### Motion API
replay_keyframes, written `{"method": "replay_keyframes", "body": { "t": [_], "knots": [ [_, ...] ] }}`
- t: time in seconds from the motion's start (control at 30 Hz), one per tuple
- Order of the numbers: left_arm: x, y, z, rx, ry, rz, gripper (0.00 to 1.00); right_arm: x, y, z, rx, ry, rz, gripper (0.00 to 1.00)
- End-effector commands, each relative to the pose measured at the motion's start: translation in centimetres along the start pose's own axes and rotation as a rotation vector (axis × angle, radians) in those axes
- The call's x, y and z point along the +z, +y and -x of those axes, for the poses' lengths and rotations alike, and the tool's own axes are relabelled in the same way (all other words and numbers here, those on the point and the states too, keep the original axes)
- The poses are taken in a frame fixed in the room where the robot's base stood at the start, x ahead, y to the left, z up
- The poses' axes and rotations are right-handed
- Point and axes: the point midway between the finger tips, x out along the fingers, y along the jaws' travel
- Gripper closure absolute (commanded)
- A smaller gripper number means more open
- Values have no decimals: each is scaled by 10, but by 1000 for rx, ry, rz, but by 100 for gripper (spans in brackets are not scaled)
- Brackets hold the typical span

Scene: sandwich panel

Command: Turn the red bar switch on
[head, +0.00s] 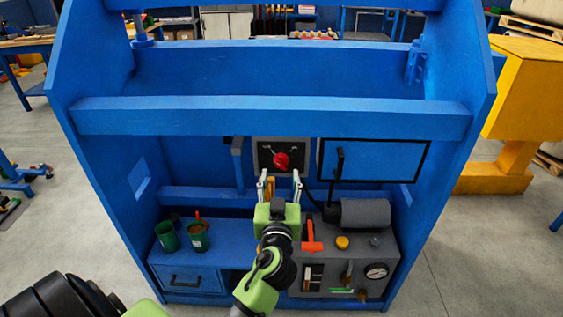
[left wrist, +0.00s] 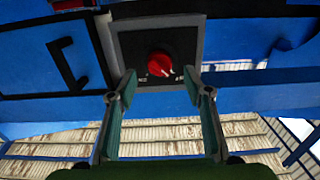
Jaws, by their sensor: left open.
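The red switch (head: 281,160) is a round red knob on a dark square plate in a grey frame, at the back of the blue panel. It also shows in the left wrist view (left wrist: 159,64), with a small white mark at its lower right and part of a label beside it. My left gripper (head: 281,179) is open and empty in front of the plate. In the left wrist view its fingertips (left wrist: 160,82) spread to either side of the knob, apparently apart from it. My right gripper is not in view.
A blue cross beam (head: 270,116) runs above the switch. A blue door with a black handle (head: 340,162) is to its right. Below stand a grey motor (head: 365,213), a red T-shaped handle (head: 311,236) and a gauge (head: 376,271). Green cups (head: 198,238) stand at left.

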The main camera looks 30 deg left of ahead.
Motion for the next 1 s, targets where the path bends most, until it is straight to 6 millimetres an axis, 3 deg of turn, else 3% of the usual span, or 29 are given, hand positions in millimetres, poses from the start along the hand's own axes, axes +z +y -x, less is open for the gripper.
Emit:
{"method": "replay_keyframes", "body": {
  "t": [0.1,0.3,0.67,0.7,0.83,1.0],
  "knots": [
    [-3,0,-24,1,2,-3,54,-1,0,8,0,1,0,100],
    [-1,1,-47,2,1,-1,54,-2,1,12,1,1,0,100],
    [1,1,-53,2,0,-1,54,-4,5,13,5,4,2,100],
    [1,1,-53,2,0,-1,56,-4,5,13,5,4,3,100],
    [1,1,-53,2,-1,-1,90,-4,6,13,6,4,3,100],
    [1,1,-53,2,-1,-2,92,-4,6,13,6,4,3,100]
  ]
}}
